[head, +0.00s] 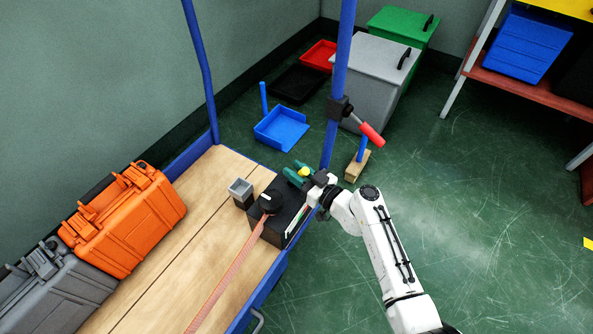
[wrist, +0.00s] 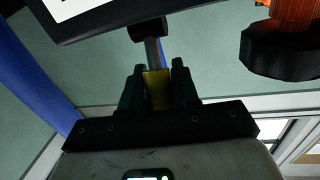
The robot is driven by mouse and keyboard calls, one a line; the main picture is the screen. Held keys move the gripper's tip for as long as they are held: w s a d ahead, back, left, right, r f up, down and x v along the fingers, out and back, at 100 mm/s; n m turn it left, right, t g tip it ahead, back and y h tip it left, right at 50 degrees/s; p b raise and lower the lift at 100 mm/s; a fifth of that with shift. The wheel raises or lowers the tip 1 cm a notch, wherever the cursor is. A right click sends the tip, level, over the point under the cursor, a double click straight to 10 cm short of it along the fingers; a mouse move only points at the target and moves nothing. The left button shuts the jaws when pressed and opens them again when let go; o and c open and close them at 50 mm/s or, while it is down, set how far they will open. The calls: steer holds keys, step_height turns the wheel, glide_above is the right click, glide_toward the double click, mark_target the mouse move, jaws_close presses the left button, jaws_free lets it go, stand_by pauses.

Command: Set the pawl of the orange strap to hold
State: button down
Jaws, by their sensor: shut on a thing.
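The orange strap (head: 228,275) runs up the wooden bed to a round black drum (head: 271,200) on a black ratchet box (head: 270,232). My gripper (head: 299,172), with dark green fingers, is at the far right corner of the box. It is shut on a yellow-gripped lever (head: 304,171), which looks to be the pawl lever. In the wrist view the yellow grip (wrist: 157,90) lies between both fingers, on a grey rod with a black end. The strap (wrist: 296,14) and the drum (wrist: 282,53) show at the upper right. The pawl's own tooth is not visible.
A small grey open box (head: 241,190) stands beside the ratchet box. Orange (head: 125,222) and grey (head: 55,290) cases sit on the bed at left. A blue post (head: 340,75) with a red-handled lever (head: 370,133) rises close behind my gripper. The floor at right is clear.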

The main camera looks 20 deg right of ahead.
stand_by(0.4)
steer(key=p, duration=0.2)
steer(key=r+g+p, duration=0.1)
steer(key=p, duration=0.1)
steer(key=shift+w+a+g+h, duration=0.3)
steer(key=shift+w, duration=0.05)
steer(key=g+p, duration=0.1)
steer(key=p, duration=0.1)
steer(key=w+g+h+p, duration=0.1)
steer(key=p, duration=0.2)
steer(key=shift+a+n, duration=0.3)
steer(key=shift+a, duration=0.1)
steer(key=g+p, duration=0.1)
steer(key=w+g+h+p, duration=0.1)
steer(key=p, duration=0.1)
steer(key=shift+a+f+h, duration=0.3)
steer(key=shift+w+a+f+n+g+h+p, duration=0.2)
steer(key=shift+f+g+h+p, duration=0.2)
steer(key=shift+g, duration=0.35)
steer(key=shift+w+a+f+n+g+h+p, duration=0.1)
steer(key=shift+w+f+g+h+p, duration=0.2)
steer(key=shift+g, duration=0.45)
steer(key=shift+s, duration=0.1)
steer(key=c, duration=0.9)
jaws_free()
